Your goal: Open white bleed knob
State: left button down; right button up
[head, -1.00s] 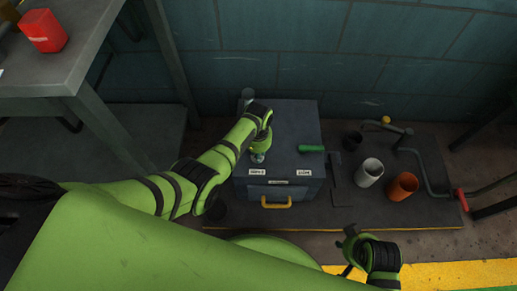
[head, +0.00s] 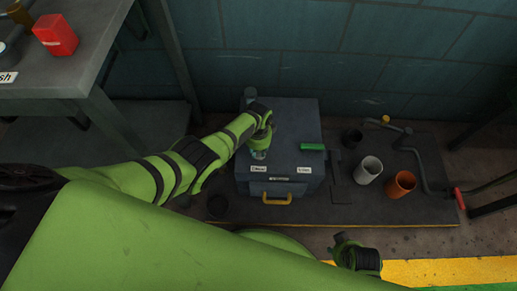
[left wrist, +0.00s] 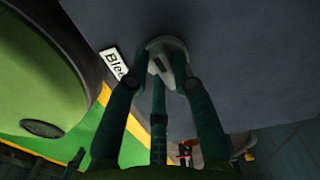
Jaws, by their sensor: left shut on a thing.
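The white bleed knob (left wrist: 168,44) is a round pale knob on a grey surface in the left wrist view, beside a white label (left wrist: 115,65) whose readable part is "Blee". The fingers of my left gripper (left wrist: 162,72) are shut around it. In the head view my left gripper (head: 259,146) points down at the top of the dark grey box (head: 296,125), behind the left white label (head: 259,169); the knob itself is mostly hidden there. My right gripper (head: 346,243) is low in the head view, away from the box, and its fingers are unclear.
A green handle (head: 312,147) lies at the box's right side, and a yellow handle (head: 276,199) is on its front. A white cup (head: 368,170), an orange cup (head: 401,184) and a cranked pipe (head: 430,180) stand to the right. A table with a red block (head: 56,34) is at left.

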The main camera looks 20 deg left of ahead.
pick_arm(q)
jog(key=shift+m, duration=0.9)
jog(key=c, duration=1)
grip_release()
jog(key=shift+c, duration=0.2)
